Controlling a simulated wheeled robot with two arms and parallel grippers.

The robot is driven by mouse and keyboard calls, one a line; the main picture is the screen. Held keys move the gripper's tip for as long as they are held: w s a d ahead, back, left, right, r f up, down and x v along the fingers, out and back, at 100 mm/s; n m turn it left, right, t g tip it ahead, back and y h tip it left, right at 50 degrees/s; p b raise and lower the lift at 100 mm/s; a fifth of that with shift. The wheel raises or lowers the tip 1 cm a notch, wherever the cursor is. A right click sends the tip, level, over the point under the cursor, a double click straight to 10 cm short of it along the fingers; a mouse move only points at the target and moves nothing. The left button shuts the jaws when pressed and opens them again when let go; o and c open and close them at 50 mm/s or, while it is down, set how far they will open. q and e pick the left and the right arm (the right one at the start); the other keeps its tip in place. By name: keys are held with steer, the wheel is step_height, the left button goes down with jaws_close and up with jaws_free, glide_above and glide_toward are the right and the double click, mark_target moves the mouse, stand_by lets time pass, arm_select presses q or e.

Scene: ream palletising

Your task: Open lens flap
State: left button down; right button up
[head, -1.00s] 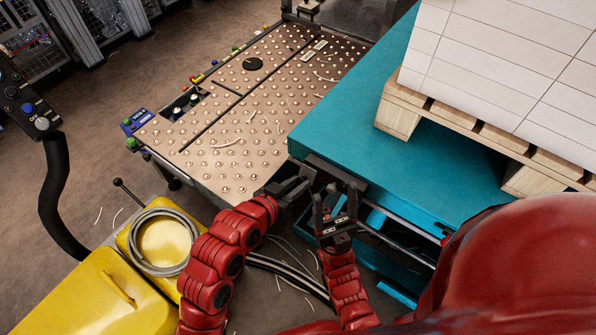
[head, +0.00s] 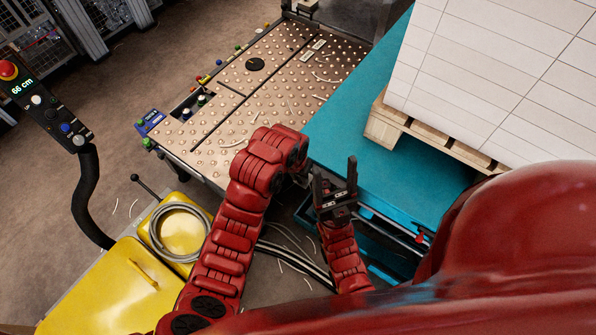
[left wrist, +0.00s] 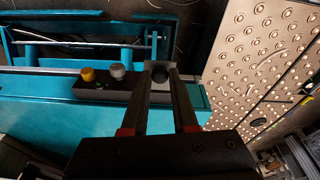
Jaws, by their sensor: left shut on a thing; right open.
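In the left wrist view my left gripper (left wrist: 160,70) reaches over the edge of the teal platform (left wrist: 40,115). Its two fingers are shut on a small grey part, apparently the lens flap (left wrist: 158,65), at the end of a dark box (left wrist: 105,88). A dark round opening shows between the fingertips. A yellow knob (left wrist: 88,75) and a grey knob (left wrist: 118,71) stand on the box, left of the fingers. In the head view my left arm hides this gripper and the box. My right gripper (head: 335,188) is open and empty, beside the platform's near edge.
A pallet (head: 420,132) with a white stack (head: 490,70) stands on the teal platform. A ball-studded table (head: 235,115) lies to its left. A control pendant (head: 45,105) reads 66 cm. A yellow machine (head: 110,285) with a coiled hose (head: 180,232) is at lower left.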

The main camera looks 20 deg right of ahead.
arm_select(q)
steer(key=shift+w+d+r+g+y+p, duration=0.25)
steer(key=shift+d+r+g+y+p, duration=0.15)
steer(key=shift+g+y+p, duration=0.25)
steer(key=shift+w+d+r+g+y, duration=0.15)
steer(key=shift+d+r+g+y, duration=0.1)
steer(key=shift+y, duration=0.2)
steer(key=shift+a, duration=0.1)
steer(key=shift+w+g+y, duration=0.15)
steer(key=shift+g+y, duration=0.15)
steer(key=shift+y, duration=0.2)
steer(key=c, duration=0.7)
jaws_free()
steer(key=shift+d, duration=0.2)
